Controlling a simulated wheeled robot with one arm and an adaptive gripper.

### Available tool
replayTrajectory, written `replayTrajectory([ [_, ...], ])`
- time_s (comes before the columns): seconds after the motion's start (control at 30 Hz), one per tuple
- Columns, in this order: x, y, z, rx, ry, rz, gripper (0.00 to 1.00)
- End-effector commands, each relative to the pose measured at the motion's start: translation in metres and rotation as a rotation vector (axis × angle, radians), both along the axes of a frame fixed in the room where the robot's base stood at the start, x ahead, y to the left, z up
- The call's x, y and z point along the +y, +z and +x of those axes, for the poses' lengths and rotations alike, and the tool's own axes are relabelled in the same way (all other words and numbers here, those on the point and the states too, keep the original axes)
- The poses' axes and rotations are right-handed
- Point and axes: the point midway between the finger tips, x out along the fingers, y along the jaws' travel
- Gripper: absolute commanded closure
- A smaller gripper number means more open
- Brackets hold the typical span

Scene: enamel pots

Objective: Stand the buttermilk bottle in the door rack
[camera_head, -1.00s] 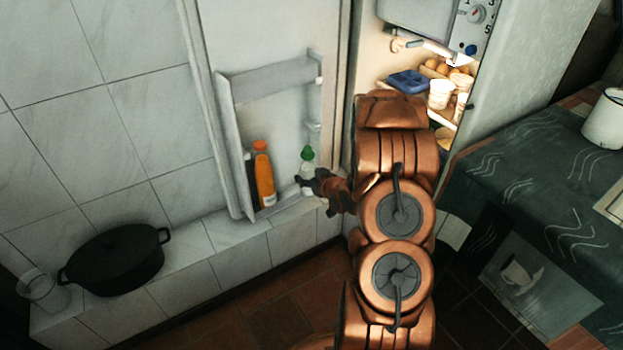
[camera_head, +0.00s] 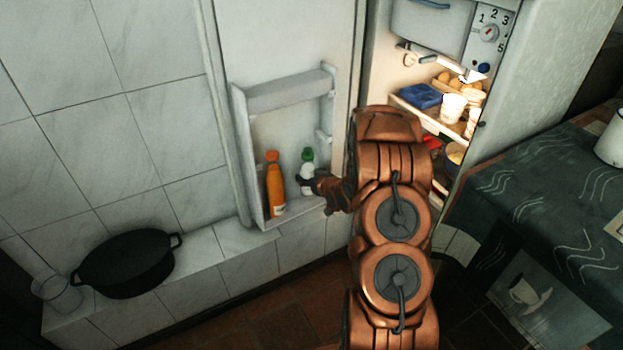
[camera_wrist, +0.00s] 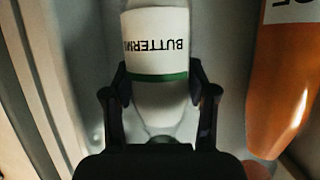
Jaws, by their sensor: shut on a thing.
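The buttermilk bottle (camera_head: 307,175), white with a green cap, is upright at the right part of the door rack (camera_head: 290,97). My gripper (camera_head: 316,186) reaches it from the right and is shut on it. In the wrist view the fingers (camera_wrist: 161,92) lie on both sides of the bottle (camera_wrist: 157,40), by the green band of its label, which reads upside down. I cannot tell whether the bottle's base touches the rack floor.
An orange bottle (camera_head: 275,187) stands in the rack, left of the buttermilk with a small gap. The open fridge, with eggs (camera_head: 466,84) and a blue box (camera_head: 420,96), is on the right. A black pot (camera_head: 126,264) and a glass (camera_head: 60,294) sit on the tiled ledge.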

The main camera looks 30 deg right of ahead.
Motion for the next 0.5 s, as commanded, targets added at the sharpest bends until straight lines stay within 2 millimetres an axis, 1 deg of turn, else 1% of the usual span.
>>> replayTrajectory([
  [0.07, 0.0, 0.002, 0.006, -0.004, 0.001, -0.001, 1.0],
  [0.2, 0.0, -0.009, 0.006, -0.002, 0.0, -0.001, 1.0],
  [0.5, -0.001, -0.026, 0.006, -0.002, -0.001, -0.001, 1.0],
])
